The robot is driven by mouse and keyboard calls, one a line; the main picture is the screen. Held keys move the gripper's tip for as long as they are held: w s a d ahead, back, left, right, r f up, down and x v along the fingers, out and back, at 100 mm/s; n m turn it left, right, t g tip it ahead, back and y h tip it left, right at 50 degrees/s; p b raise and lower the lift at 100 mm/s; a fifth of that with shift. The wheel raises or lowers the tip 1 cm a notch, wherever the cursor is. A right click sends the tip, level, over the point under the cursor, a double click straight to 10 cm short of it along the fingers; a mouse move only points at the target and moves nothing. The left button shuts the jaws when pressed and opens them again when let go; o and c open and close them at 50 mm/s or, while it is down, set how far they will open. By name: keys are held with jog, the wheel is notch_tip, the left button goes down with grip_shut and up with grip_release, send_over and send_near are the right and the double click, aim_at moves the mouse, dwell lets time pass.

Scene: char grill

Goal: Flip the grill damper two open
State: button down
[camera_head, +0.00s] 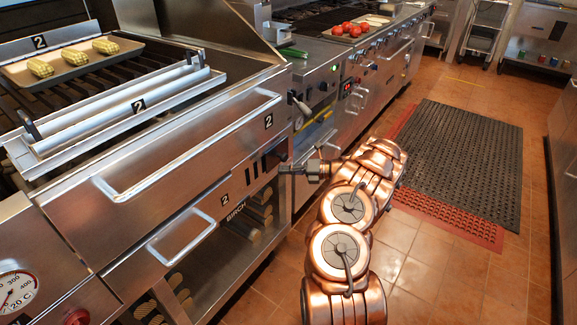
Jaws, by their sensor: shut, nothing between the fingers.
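The grill front marked 2 (150,200) is brushed steel. On its right end are several dark vertical vent slots (262,163), which look like the damper. A small dark knob or tab (280,157) sits at the right end of the slots. A label 2 (224,200) is just below left of them. My gripper (283,170) is shut and empty, pointing left at the front panel just right of the slots. It is at or very near the knob; I cannot tell if it touches. The gripper is small and partly hides the panel there. Whether the damper is open is unclear.
A long handle (190,150) and a lower handle (182,238) stick out from the front. A lever (300,104) stands on the neighbouring unit. A tray (75,62) with corn lies on the grill.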

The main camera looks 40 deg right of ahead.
jog(key=s+d, duration=0.5)
jog(key=s, duration=0.3)
jog(key=shift+r, duration=0.25)
jog(key=shift+d, duration=0.1)
jog(key=shift+s, duration=0.1)
dwell(0.4)
